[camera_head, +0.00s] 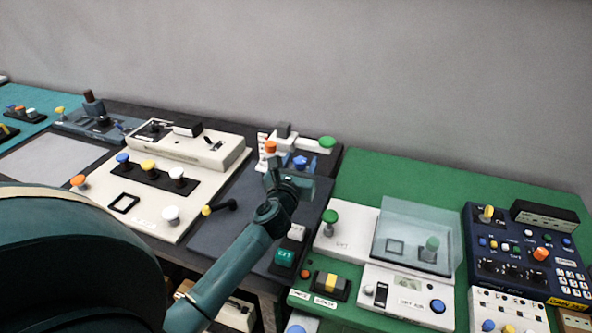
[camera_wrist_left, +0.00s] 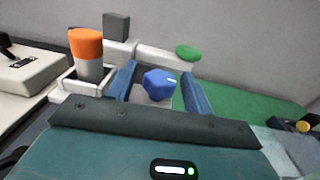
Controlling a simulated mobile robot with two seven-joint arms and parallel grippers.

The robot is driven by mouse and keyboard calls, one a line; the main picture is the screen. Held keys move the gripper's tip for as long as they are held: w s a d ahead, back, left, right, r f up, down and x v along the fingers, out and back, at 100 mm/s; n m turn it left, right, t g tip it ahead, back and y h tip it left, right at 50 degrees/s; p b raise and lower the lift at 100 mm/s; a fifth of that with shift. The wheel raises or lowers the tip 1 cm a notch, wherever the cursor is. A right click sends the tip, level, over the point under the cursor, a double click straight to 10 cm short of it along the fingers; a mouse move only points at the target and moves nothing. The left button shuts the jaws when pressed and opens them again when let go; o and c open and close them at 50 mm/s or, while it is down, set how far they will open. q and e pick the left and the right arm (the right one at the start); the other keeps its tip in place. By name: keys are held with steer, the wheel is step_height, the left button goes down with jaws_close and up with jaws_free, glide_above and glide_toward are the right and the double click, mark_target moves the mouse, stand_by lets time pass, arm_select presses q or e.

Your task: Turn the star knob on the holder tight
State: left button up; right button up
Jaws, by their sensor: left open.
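The blue star knob (camera_head: 300,162) is on the holder at the back of the dark grey mat. In the left wrist view the knob (camera_wrist_left: 158,85) shows between the two blue fingers of my left gripper (camera_wrist_left: 159,73). The fingers are open, with a gap to the knob on both sides. In the head view my left gripper (camera_head: 292,175) is just in front of the knob and hides part of the holder. An orange-capped grey cylinder (camera_wrist_left: 87,50) stands upright in a white block left of the knob. My right gripper is not in view.
A green round knob (camera_wrist_left: 188,53) is behind and to the right. A cream panel with several knobs (camera_head: 190,153) lies to the left. A green board (camera_head: 370,170) with a clear cover (camera_head: 412,228) and a dark blue panel (camera_head: 520,240) are to the right. The grey wall rises behind.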

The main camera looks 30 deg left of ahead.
arm_select(q)
steer(key=b+v, duration=0.1)
steer(key=v, duration=1.2)
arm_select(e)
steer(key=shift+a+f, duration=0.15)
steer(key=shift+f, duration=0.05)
